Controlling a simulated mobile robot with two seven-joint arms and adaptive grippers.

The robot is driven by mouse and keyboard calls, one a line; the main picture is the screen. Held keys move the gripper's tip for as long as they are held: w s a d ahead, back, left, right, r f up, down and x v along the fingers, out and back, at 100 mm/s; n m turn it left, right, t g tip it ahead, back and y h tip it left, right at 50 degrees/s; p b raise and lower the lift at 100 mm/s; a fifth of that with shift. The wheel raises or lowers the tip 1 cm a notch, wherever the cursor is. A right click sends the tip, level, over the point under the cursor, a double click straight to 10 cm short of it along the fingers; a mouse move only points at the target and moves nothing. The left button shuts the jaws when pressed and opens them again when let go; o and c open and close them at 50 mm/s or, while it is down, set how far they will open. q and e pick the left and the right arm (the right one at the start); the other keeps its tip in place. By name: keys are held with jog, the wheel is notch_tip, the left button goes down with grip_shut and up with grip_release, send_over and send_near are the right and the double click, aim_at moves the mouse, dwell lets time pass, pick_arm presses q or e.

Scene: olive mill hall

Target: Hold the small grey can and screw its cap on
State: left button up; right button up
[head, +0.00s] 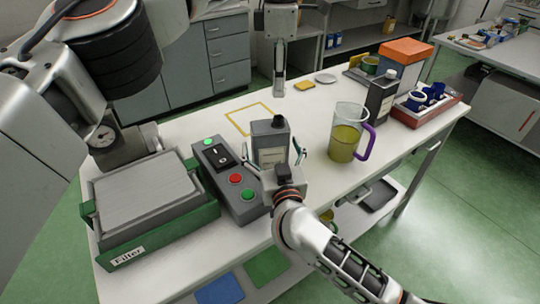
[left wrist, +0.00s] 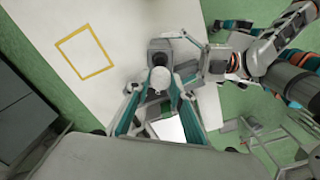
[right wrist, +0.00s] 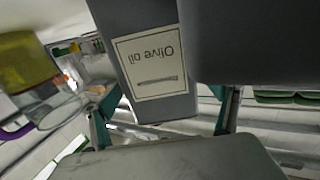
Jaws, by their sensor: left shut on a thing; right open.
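The small grey can (head: 271,137) stands upright on the white table, with a dark neck on top. Its "Olive oil" label shows upside down in the right wrist view (right wrist: 155,62). My right gripper (head: 274,160) is open, with a finger on either side of the can; I cannot tell whether either touches it. My left gripper (head: 279,92) hangs above and behind the can in the head view. In the left wrist view its fingers close on a pale round piece, apparently the cap (left wrist: 160,80), beside the can's dark top (left wrist: 158,57). The cap is apart from the can.
A control box (head: 232,178) with buttons stands close left of the can. A green-framed filter box (head: 150,205) is further left. A jug (head: 346,135) with a purple handle stands right, before a taller grey can (head: 381,97) and a red tray (head: 425,112). A yellow square (head: 243,121) marks bare table behind.

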jog(key=c, duration=1.7)
pick_arm(q)
send_over(278, 117)
jog(key=shift+f, duration=2.5)
jog(key=shift+f, duration=0.15)
jog(key=shift+f, duration=0.75)
jog(key=shift+f, duration=0.6)
